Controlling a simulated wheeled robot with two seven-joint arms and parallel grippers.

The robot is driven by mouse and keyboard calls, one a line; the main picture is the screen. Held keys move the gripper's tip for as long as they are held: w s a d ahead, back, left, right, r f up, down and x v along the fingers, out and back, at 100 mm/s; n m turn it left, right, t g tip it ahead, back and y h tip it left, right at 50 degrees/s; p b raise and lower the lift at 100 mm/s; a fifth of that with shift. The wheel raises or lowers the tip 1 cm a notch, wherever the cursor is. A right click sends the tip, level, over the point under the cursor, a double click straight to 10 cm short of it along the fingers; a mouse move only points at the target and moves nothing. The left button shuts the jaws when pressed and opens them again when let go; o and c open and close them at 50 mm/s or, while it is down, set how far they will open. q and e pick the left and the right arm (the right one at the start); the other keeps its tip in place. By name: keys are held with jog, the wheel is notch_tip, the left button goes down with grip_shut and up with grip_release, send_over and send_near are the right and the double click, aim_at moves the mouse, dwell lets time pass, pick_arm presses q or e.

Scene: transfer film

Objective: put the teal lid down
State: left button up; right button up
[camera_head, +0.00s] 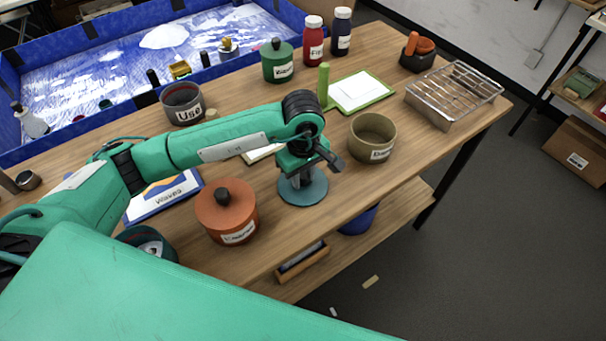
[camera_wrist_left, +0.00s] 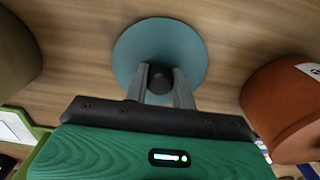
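The teal lid (camera_head: 304,191) is a flat round disc with a dark knob, level at the table's front edge between the orange pot and the open olive pot. My left gripper (camera_head: 296,180) points straight down over it. In the left wrist view the lid (camera_wrist_left: 178,42) lies beyond the fingers, and its knob is between the two fingertips (camera_wrist_left: 161,84), which close on it from both sides. I cannot tell whether the lid touches the wood or hangs just above it. My right gripper is not in view.
An open olive pot (camera_head: 373,150) stands right of the lid and a lidded orange pot (camera_head: 226,215) left. A green-framed board (camera_head: 378,100), a wire rack (camera_head: 448,112) and a grey "Use" pot (camera_head: 183,106) stand farther off. Bare wood (camera_head: 340,185) lies right of the lid.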

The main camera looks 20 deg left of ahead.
aim_at(303, 175)
pick_arm(q)
jog(key=o, duration=0.4)
jog(key=shift+c, duration=0.2)
jog(key=shift+o, duration=0.2)
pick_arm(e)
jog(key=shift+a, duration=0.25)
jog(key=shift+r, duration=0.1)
pick_arm(q)
jog(key=shift+r+p, duration=0.25)
jog(key=shift+p, duration=0.15)
jog(key=shift+w+r+b, duration=0.1)
jog(key=shift+r+b, duration=0.25)
jog(key=shift+b, duration=0.05)
notch_tip(303, 175, up, 11)
jog(key=b, duration=0.2)
jog(key=shift+b, duration=0.35)
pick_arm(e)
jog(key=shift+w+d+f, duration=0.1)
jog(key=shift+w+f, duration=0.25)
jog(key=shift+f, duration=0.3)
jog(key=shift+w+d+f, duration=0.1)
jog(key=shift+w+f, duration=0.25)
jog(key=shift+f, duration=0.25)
